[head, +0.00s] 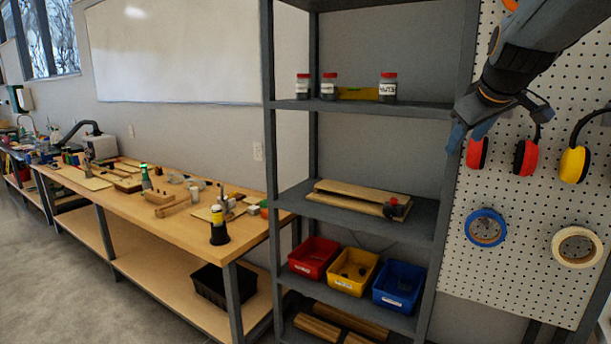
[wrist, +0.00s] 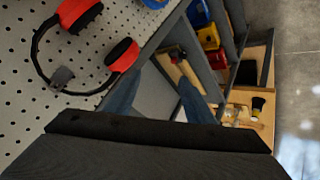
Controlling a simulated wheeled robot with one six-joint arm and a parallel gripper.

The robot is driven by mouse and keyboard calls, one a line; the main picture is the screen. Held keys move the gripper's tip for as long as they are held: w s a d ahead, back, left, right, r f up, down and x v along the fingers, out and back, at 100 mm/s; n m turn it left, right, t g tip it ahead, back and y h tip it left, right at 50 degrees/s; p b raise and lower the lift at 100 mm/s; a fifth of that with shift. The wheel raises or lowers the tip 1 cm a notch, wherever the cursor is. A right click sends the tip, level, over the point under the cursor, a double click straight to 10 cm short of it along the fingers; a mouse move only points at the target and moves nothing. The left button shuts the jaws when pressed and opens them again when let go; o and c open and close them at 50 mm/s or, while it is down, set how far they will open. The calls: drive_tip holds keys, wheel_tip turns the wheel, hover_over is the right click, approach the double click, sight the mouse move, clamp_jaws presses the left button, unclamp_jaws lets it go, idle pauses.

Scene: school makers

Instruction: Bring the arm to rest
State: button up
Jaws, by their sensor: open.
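My gripper (head: 468,137) is at the upper right of the head view, in front of the edge between the grey shelf rack and the pegboard. In the wrist view its two blue fingers (wrist: 160,100) stand apart with nothing between them. The gripper is open and empty. My arm comes in from the top right corner, bent downward, and covers part of the pegboard.
Red earmuffs (head: 525,157) and yellow earmuffs (head: 573,163) hang on the pegboard (head: 530,250) close to my gripper. The grey shelf rack (head: 270,150) holds jars, boards and coloured bins. A cluttered workbench (head: 190,240) stands left. Floor at far left is clear.

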drive_tip(key=s+a+f+m+g, duration=0.1)
drive_tip(key=s+a+f, duration=0.3)
drive_tip(key=f, duration=0.5)
drive_tip(key=s+a+f+m+g+y, duration=0.1)
drive_tip(key=s+a+f+g, duration=0.2)
drive_tip(key=f, duration=0.7)
drive_tip(key=s+a+f+m+g+y, duration=0.1)
drive_tip(key=s+a+f+g, duration=0.1)
drive_tip(key=s+a+f, duration=0.4)
wheel_tip(320, 180, down, 3)
drive_tip(key=s, duration=0.2)
drive_tip(key=shift+s+a+f, duration=0.2)
drive_tip(key=shift+s+a, duration=0.1)
drive_tip(key=shift+a, duration=0.1)
drive_tip(key=shift+m+g, duration=0.6)
drive_tip(key=shift+g, duration=0.3)
drive_tip(key=s+a+f, duration=0.1)
drive_tip(key=s+f, duration=0.2)
drive_tip(key=s, duration=0.2)
drive_tip(key=s+a+f, duration=0.1)
drive_tip(key=s+f, duration=0.1)
drive_tip(key=shift+s+a+f, duration=0.3)
drive_tip(key=shift+s+f, duration=0.05)
drive_tip(key=shift+s, duration=0.05)
drive_tip(key=shift+c, duration=0.3)
